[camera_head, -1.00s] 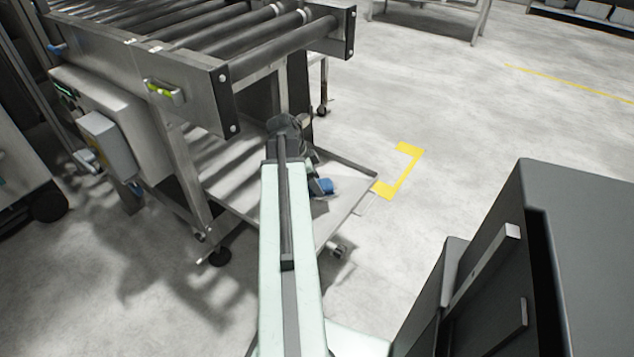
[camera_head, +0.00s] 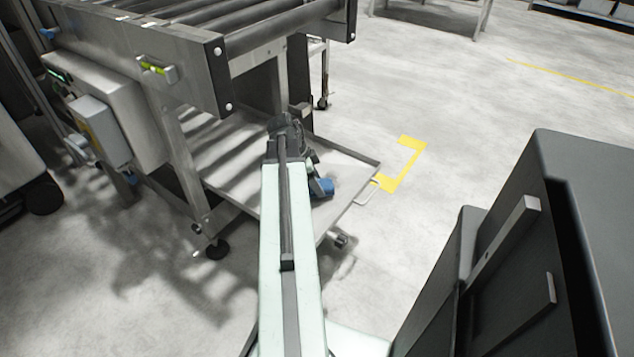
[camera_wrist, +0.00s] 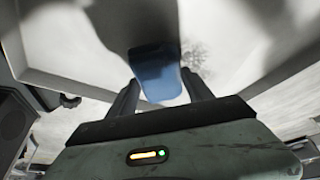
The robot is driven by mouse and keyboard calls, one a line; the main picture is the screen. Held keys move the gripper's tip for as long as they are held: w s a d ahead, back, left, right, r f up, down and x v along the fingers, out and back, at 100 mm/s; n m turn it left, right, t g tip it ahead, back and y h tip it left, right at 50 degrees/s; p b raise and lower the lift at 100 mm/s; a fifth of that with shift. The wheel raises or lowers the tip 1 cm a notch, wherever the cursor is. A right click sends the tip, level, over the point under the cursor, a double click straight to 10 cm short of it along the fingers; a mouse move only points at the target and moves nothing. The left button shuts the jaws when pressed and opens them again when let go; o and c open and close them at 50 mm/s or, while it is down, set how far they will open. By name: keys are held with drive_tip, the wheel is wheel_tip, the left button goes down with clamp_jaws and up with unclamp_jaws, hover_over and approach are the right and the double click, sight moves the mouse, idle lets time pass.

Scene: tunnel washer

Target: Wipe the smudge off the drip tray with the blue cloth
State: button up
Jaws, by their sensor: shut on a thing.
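My gripper (camera_wrist: 160,88) is shut on the blue cloth (camera_wrist: 154,68), which sticks out beyond the fingers in the wrist view. In the head view the cloth (camera_head: 321,188) shows as a small blue patch beside my arm, over the metal drip tray (camera_head: 345,160). The tray also fills the upper part of the wrist view (camera_wrist: 225,45). A dark, speckled smudge (camera_wrist: 196,54) lies on the tray just right of the cloth there. I cannot tell whether the cloth touches the tray. My arm hides part of the tray in the head view.
A roller conveyor frame (camera_head: 190,75) stands over the tray's left and far side, with a leg (camera_head: 183,165) at its near left. The tray has a raised rim and a handle (camera_head: 368,191) at right. Open floor with a yellow corner mark (camera_head: 405,165) lies to the right.

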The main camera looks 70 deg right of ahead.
drive_tip(key=shift+f+b, duration=1)
